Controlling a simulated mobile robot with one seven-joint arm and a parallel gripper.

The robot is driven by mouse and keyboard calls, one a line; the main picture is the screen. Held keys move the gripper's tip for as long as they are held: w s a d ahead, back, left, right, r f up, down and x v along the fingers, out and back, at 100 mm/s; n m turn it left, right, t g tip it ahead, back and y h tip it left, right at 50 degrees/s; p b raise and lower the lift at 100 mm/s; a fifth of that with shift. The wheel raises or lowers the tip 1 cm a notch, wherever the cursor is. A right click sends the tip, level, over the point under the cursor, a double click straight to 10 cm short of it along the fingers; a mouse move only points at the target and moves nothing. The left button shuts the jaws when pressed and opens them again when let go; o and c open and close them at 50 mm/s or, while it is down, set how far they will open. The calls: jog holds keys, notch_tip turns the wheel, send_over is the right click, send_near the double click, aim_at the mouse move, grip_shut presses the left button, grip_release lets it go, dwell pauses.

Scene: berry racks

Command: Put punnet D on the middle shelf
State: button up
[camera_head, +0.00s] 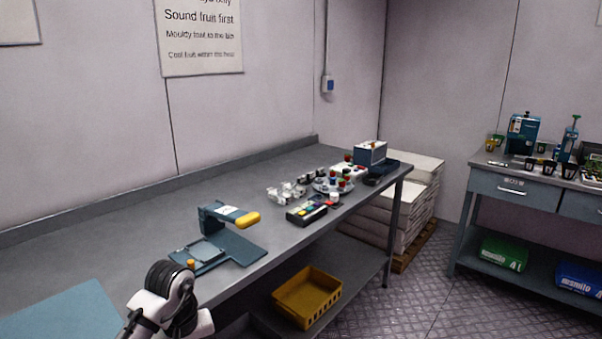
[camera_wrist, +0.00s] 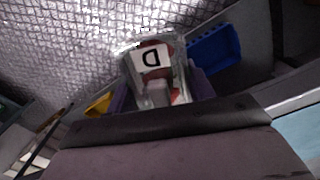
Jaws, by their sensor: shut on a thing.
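Punnet D (camera_wrist: 152,58) is a clear plastic punnet with a white label bearing a black "D", and some red shows inside it. In the wrist view it sits between the purple fingers of my gripper (camera_wrist: 160,92), which is shut on it. The punnet is held over the floor, beside the bench. In the head view only part of my arm shows at the lower left; the gripper and punnet are out of sight. A rack with a middle shelf cannot be made out in either view.
A long grey bench (camera_head: 150,218) carries a blue-green press-like device (camera_head: 232,245) and several small items. A yellow crate (camera_head: 308,297) sits on its lower shelf. White stacked slabs (camera_head: 388,213) stand beyond. A second bench (camera_head: 497,187) is at right. Floor (camera_head: 425,300) between is clear.

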jog(key=d+f+m, duration=0.2)
jog(key=d+f, duration=0.5)
jog(key=f, duration=0.4)
jog(key=w+d+f+m, duration=0.1)
jog(key=d+f+m, duration=0.1)
jog(key=d+f, duration=0.6)
jog(key=w+d+f+m, duration=0.1)
jog(key=d+f+m, duration=0.1)
jog(key=d+f, duration=0.5)
notch_tip(320, 180, down, 7)
jog(key=shift+w+d+r, duration=0.15)
jog(key=shift+d+r, duration=0.05)
jog(key=shift+d, duration=0.2)
jog(key=shift+d, duration=0.1)
jog(key=shift+s+a+f+b, duration=0.2)
jog(key=shift+s+f+b, duration=0.05)
jog(key=shift+f+b, duration=0.25)
